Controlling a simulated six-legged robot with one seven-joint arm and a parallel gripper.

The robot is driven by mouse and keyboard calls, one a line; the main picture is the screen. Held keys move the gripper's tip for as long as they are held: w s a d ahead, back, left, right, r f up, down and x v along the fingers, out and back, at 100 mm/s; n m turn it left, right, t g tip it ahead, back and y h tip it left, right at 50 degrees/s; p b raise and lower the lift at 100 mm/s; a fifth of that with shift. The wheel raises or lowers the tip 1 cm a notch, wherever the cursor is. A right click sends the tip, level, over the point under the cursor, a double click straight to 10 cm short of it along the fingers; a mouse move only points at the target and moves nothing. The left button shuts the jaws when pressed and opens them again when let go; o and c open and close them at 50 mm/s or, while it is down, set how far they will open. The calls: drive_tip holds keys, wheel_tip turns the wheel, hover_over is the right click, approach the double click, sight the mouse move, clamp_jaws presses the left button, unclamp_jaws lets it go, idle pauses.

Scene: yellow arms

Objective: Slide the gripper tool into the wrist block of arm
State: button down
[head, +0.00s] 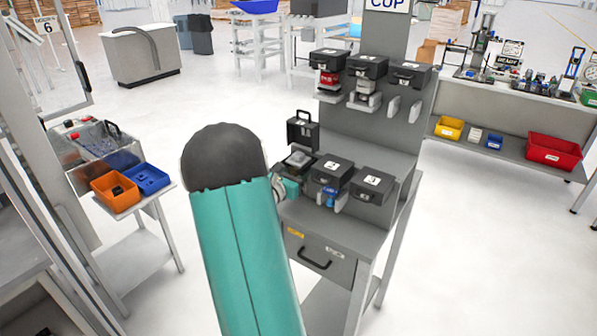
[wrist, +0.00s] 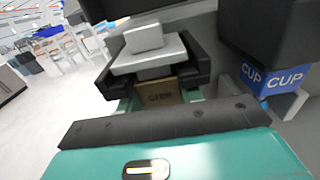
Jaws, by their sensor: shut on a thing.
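In the wrist view my gripper (wrist: 152,66) has its two black jaws on either side of a light grey block with a brown labelled plate, which I take for the gripper tool (wrist: 146,40). The label is too blurred to read fully. In the head view the grey block (head: 298,159) shows in the lower left bay of the grey station, below a raised black lid (head: 302,130). My teal arm link hides much of my gripper there. Whether the tool still touches its holder cannot be told. I cannot make out the wrist block in either view.
A blue CUP tool (wrist: 275,78) sits close on the right in a neighbouring bay. Black lidded bays (head: 372,184) line the station shelf, with more on the upright panel (head: 390,130). A side table with an orange bin (head: 115,190) stands left. Open floor lies between them.

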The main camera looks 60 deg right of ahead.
drive_tip(key=shift+a, duration=0.3)
drive_tip(key=shift+w+a, duration=0.1)
drive_tip(key=shift+a, duration=0.2)
drive_tip(key=shift+a, duration=0.5)
idle(0.4)
drive_tip(key=w+a+r, duration=0.2)
drive_tip(key=w+a, duration=0.1)
drive_tip(key=a, duration=1.6)
drive_tip(key=shift+a, duration=0.25)
idle(0.8)
drive_tip(key=shift+w, duration=0.1)
